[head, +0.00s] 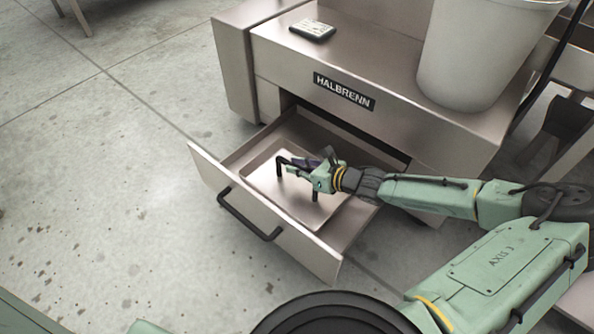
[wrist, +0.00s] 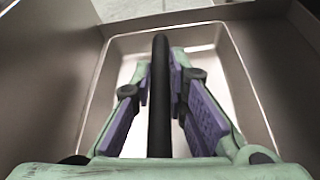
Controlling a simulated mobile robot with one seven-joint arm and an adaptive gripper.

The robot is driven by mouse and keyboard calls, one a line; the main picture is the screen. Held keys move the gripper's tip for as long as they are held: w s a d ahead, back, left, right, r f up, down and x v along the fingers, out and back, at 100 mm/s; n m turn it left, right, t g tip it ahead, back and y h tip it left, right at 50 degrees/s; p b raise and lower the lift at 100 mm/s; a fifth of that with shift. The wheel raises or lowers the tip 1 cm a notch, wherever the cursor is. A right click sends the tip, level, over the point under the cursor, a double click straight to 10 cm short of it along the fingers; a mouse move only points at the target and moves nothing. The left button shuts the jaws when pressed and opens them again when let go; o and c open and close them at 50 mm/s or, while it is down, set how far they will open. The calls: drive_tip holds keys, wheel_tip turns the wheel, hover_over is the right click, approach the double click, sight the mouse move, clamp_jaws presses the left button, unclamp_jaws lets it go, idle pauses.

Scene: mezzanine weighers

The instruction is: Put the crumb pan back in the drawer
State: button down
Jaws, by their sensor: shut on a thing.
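The crumb pan (head: 268,181) is a shallow metal tray with rounded corners and a black upright handle (head: 281,166). It is inside the open drawer (head: 310,251), within its walls; I cannot tell whether it rests fully on the drawer floor. My gripper (head: 318,167) is over the pan, shut on the black handle. In the wrist view the handle (wrist: 159,100) runs between the purple finger pads of my gripper (wrist: 161,80), with the pan (wrist: 122,62) below. The gripper and arm hide the pan's right part.
The drawer sticks out of a metal HALBRENN cabinet (head: 400,125) and has a black pull bar (head: 250,216) on its front. A pale bucket (head: 480,55) and a small flat device (head: 312,29) stand on top. The floor at left is clear.

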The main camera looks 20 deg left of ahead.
drive_tip(key=shift+f, duration=0.15)
drive_tip(key=c, duration=1.6)
unclamp_jaws()
drive_tip(key=p+v, duration=0.3)
drive_tip(key=v, duration=0.9)
drive_tip(key=shift+f, duration=0.15)
